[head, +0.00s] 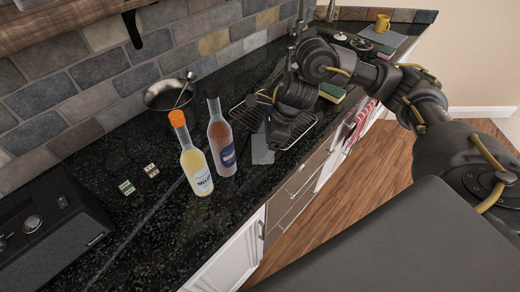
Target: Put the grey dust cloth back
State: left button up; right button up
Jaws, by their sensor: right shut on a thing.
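The grey dust cloth (262,152) shows as a small light-grey piece just below my right gripper, near the front edge of the dark counter. My right gripper (270,128) points down over it and is shut on the cloth. The arm reaches in from the right, and the gripper's wrist covers part of the cloth and the fingertips. I cannot tell whether the cloth touches the counter. My left gripper is not in view.
Two bottles (195,165) (221,140) stand just left of the gripper. A wire rack (305,132) lies under my right wrist, with a yellow-green sponge (332,92) beside it. A black radio (45,225) is at left. A striped towel (360,120) hangs in front.

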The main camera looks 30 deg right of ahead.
aim_at(262, 146)
jog(key=shift+w+a+f, duration=0.2)
jog(key=shift+a+f, duration=0.15)
jog(key=shift+f, duration=0.1)
jog(key=shift+a+f, duration=0.25)
jog(key=shift+a+f+p, duration=0.1)
jog(key=shift+f+p, duration=0.3)
jog(key=shift+f, duration=1.2)
jog(key=o, duration=0.7)
jog(key=b+v, duration=0.1)
jog(key=v, duration=1.1)
jog(key=shift+r, duration=0.1)
